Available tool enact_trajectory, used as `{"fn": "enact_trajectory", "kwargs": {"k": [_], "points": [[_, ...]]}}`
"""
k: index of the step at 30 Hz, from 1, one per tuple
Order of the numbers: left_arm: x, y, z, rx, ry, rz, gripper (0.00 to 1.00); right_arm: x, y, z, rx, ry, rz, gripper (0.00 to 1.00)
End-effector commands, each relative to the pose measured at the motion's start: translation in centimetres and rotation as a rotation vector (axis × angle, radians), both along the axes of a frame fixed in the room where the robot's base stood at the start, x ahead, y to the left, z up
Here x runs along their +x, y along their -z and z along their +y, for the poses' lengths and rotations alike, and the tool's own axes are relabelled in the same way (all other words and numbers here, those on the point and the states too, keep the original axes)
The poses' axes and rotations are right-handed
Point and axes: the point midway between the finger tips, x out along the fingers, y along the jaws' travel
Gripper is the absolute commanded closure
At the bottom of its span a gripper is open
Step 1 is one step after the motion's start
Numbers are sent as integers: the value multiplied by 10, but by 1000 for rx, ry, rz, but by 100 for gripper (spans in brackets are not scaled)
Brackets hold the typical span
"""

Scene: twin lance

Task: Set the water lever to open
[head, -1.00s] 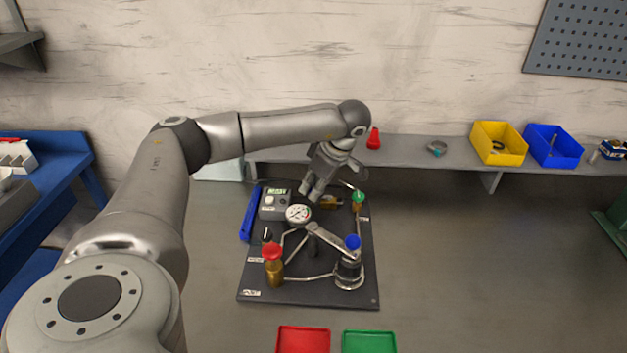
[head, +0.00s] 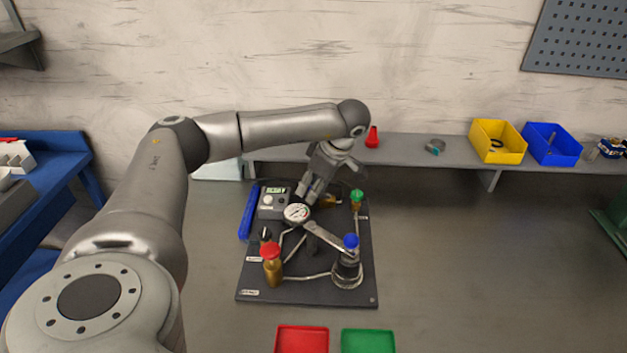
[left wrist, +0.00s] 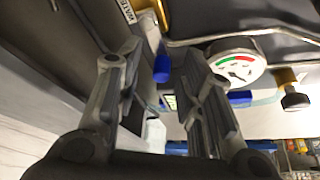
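The water lever (left wrist: 161,66), with a blue grip, shows in the left wrist view beside a label reading "WATER". It lies between the spread fingers of my left gripper (left wrist: 158,72); I cannot tell whether either finger touches it. In the head view my left gripper (head: 306,190) points down over the back of the dark panel (head: 310,293) and hides the lever. A brass fitting (head: 330,201) shows just right of the fingers. My right gripper is in neither view.
A round gauge (head: 297,212) stands close to the fingers. A red-capped brass valve (head: 272,268), a blue-knobbed part (head: 350,242) and a green knob (head: 357,195) rise from the panel. Red (head: 302,340) and green (head: 368,343) trays lie in front. The bench right of the panel is clear.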

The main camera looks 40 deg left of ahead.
Motion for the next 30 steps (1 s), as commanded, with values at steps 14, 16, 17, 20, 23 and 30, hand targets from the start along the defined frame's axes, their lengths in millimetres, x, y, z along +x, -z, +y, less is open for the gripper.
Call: {"fn": "enact_trajectory", "kwargs": {"k": [14,16,17,20,23,30], "points": [[7,-64,-26,-2,2,-6,65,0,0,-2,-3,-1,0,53],[8,-77,-32,-1,3,-5,65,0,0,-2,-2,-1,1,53],[9,-83,-34,0,3,-4,65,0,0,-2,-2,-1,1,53],[9,-96,-39,0,2,-3,65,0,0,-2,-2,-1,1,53],[10,-104,-43,0,3,-1,65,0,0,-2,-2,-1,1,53],[10,-111,-45,0,1,0,65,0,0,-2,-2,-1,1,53]]}}
